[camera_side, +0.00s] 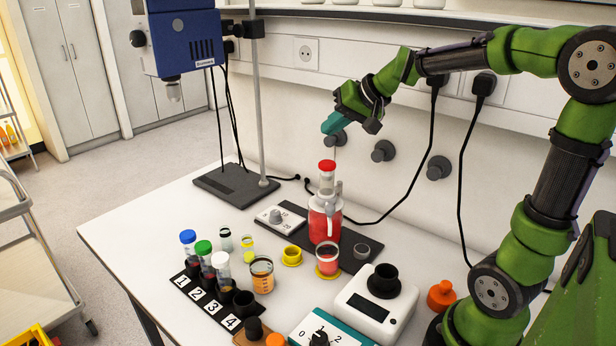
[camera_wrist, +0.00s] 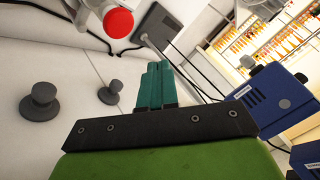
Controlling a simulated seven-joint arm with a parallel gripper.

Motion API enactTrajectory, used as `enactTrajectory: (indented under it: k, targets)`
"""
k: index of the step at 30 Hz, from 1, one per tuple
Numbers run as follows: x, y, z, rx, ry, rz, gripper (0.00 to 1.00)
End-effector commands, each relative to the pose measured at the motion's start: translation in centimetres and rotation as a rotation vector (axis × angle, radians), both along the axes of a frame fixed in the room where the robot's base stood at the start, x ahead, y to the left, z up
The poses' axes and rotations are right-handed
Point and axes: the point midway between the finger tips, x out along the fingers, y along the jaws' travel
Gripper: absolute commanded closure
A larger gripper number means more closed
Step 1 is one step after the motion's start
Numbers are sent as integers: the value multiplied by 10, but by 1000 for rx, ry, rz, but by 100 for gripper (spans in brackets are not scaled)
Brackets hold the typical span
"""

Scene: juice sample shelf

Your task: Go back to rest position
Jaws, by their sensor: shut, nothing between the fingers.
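My gripper (camera_side: 333,124) is raised well above the table near the back wall, up and to the right of the red-capped bottle. Its teal fingers point down and to the left and are shut with nothing between them. In the wrist view the two fingers (camera_wrist: 154,84) lie side by side, touching. The bottle (camera_side: 325,215) holds red liquid, has a red cap (camera_side: 327,166), and stands upright on a dark mat. Its red cap also shows in the wrist view (camera_wrist: 118,22).
A rack (camera_side: 205,301) numbered 1 to 4 holds capped tubes at the front. A blue overhead device (camera_side: 186,42) hangs on a stand pole at left. A white device (camera_side: 374,305) and beakers (camera_side: 262,275) crowd the table's front. Round wall knobs (camera_side: 383,151) are close behind my gripper.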

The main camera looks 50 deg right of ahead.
Motion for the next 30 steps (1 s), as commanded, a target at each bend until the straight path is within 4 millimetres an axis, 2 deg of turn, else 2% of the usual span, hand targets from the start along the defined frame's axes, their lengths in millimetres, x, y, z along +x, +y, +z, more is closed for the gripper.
enactTrajectory:
  k: [14,16,17,19,24,27,30]
  targets:
    - [0,0,-1,14,4,-12,100]
    - [-7,3,-12,37,44,-27,100]
    - [-14,8,-18,44,66,-30,100]
    - [-33,29,-25,51,106,-12,100]
    - [-93,93,-40,9,178,88,100]
    - [-127,121,-49,-42,191,156,100]
    - [-151,138,-54,-92,180,217,100]
